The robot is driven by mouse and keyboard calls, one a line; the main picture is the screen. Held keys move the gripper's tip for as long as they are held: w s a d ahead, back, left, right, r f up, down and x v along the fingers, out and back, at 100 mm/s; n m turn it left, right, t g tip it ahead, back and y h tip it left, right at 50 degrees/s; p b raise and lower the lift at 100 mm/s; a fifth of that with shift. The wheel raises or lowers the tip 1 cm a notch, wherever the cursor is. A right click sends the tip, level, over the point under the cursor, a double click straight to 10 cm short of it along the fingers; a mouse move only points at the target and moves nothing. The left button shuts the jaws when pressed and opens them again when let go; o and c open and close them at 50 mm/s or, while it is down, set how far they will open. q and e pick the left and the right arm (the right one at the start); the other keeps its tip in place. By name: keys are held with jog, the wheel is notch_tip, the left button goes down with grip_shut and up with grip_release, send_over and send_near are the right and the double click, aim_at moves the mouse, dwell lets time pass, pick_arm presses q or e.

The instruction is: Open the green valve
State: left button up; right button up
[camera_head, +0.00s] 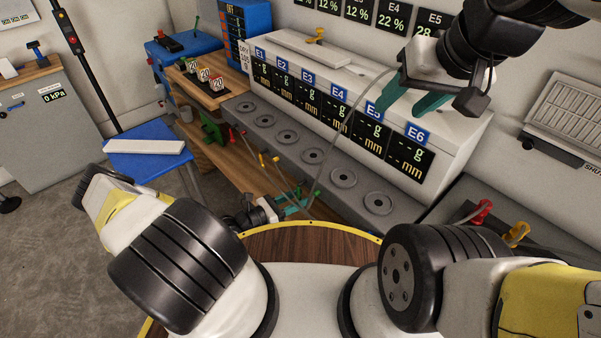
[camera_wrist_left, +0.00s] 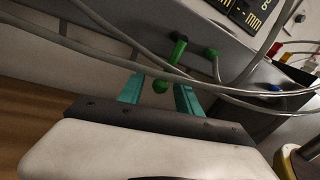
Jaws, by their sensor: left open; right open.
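The green valve (camera_wrist_left: 175,62) shows in the left wrist view as a green handle with a rounded end, on the grey bench front. My left gripper (camera_wrist_left: 162,85) is open, with one teal finger on each side of the handle's rounded end; I cannot tell whether they touch it. In the head view my left gripper (camera_head: 298,204) is low in front of the bench, and the valve there is too small to make out clearly. My right gripper (camera_head: 402,103) is open and empty above the white display unit, at the upper right.
Grey hoses (camera_wrist_left: 120,55) cross close to my left gripper. A second green fitting (camera_wrist_left: 212,54) sits right of the valve. The grey bench (camera_head: 335,160) carries several round plates. A red valve (camera_head: 480,212) and an orange one (camera_head: 518,234) are at the right.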

pick_arm(q)
jog(key=shift+c, duration=0.4)
grip_shut()
dwell(1.1)
